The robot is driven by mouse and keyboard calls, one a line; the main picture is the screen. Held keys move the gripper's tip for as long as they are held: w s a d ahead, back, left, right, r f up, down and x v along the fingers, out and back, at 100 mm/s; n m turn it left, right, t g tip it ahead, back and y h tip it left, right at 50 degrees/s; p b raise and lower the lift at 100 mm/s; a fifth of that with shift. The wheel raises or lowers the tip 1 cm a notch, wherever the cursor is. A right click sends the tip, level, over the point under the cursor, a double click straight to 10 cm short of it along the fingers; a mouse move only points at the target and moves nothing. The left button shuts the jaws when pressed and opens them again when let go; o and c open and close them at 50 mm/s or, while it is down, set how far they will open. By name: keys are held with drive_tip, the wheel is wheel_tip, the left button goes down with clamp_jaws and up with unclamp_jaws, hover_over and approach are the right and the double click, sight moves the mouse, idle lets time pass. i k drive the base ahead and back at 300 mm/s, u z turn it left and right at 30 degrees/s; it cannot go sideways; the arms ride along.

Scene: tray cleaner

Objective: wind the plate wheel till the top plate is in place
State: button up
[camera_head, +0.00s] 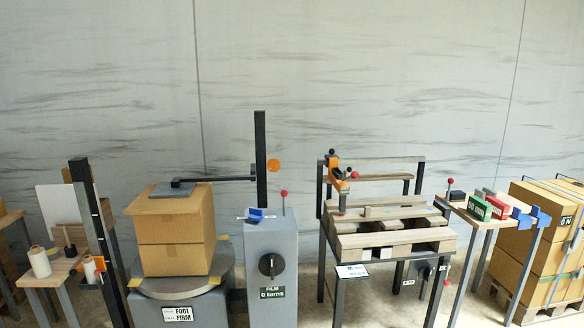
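A grey top plate (174,189) lies on the upper of two stacked cardboard boxes (170,228), apparently touching its top. A black arm (222,179) runs from a small pad on the plate to a tall black column (260,150). A dark knob (271,265) is on the grey cabinet (269,240), above a label reading "FILM 0 turns". My gripper is not in view.
The boxes stand on a round turntable (180,288) with a partly legible sign ending "FOOT FIRM". A red-knobbed lever (284,194) and a blue piece (257,214) are on the cabinet. At right are a pallet bench (390,240), a side table (500,222) and strapped boxes (550,235).

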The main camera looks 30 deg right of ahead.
sight(273, 165)
drive_tip(key=u, duration=0.05)
drive_tip(key=i, duration=1)
drive_tip(key=z, duration=0.05)
